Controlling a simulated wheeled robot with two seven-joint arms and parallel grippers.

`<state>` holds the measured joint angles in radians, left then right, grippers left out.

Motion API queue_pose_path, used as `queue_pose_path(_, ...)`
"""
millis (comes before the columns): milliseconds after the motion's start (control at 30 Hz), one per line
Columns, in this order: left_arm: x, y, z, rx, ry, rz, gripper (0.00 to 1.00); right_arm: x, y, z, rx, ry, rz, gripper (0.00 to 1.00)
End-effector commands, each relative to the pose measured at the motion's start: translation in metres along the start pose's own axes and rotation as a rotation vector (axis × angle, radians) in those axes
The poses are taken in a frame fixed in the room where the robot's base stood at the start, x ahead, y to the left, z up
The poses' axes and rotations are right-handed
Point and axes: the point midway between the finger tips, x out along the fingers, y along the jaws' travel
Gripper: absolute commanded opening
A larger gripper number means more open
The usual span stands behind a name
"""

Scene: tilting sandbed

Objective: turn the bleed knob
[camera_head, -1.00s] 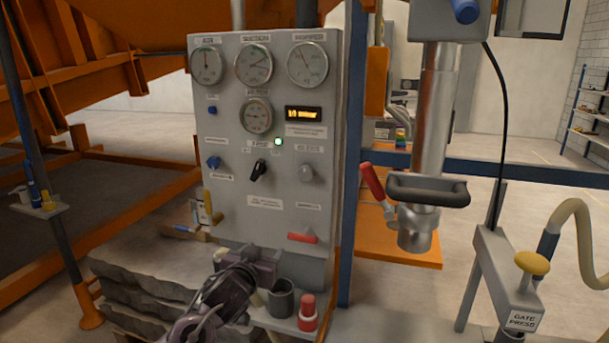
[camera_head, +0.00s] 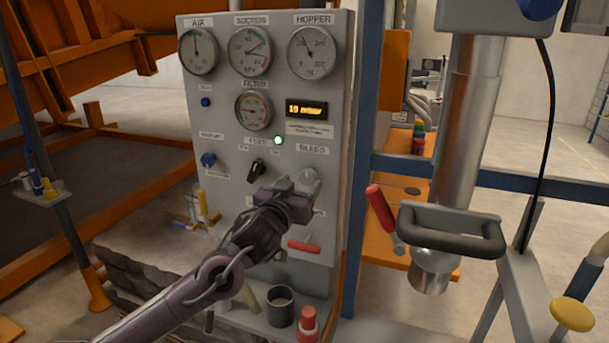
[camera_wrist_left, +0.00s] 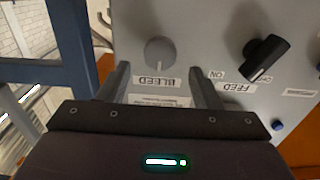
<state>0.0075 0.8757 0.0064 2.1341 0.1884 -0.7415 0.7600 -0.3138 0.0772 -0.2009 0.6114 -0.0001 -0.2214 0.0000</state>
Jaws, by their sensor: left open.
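The bleed knob (camera_head: 308,177) is a round grey knob on the right side of the grey control panel, just below the BLEED label. In the left wrist view the knob (camera_wrist_left: 160,52) appears upside down, with a pale mark on its face. My left gripper (camera_head: 297,190) is in front of the panel, just below and left of the knob and partly overlapping it. In the left wrist view the gripper (camera_wrist_left: 160,80) has its two fingers apart, with the knob beyond the tips and between their lines. Nothing is between the fingers. My right gripper is not in view.
The black FEED switch (camera_head: 256,170) is left of the bleed knob. A red lever (camera_head: 304,247) is below it. Gauges and a lit display (camera_head: 306,109) are above. A grey cup (camera_head: 280,306) and red-capped bottle (camera_head: 308,324) stand on the shelf below.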

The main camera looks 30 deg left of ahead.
Motion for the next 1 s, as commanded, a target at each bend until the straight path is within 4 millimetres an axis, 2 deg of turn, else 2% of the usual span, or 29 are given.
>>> queue_pose_path(100, 0.017, -0.001, -0.003, 0.0, 0.0, -0.003, 0.59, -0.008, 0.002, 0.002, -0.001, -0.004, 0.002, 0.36)
queue_pose_path(200, 0.025, -0.001, -0.002, 0.0, 0.001, -0.001, 0.59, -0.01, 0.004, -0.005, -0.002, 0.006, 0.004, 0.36)
queue_pose_path(400, 0.031, 0.0, 0.0, 0.0, 0.0, -0.001, 0.59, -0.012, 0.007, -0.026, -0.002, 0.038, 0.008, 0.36)
queue_pose_path(567, 0.031, 0.0, 0.001, 0.001, 0.0, -0.001, 0.59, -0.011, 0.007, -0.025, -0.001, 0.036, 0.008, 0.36)
queue_pose_path(900, 0.031, 0.0, 0.001, 0.001, -0.001, -0.001, 0.15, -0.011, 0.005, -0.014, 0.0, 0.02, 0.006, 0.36)
queue_pose_path(1000, 0.031, 0.0, 0.001, 0.002, 0.0, -0.001, 0.15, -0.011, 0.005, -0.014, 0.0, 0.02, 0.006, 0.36)
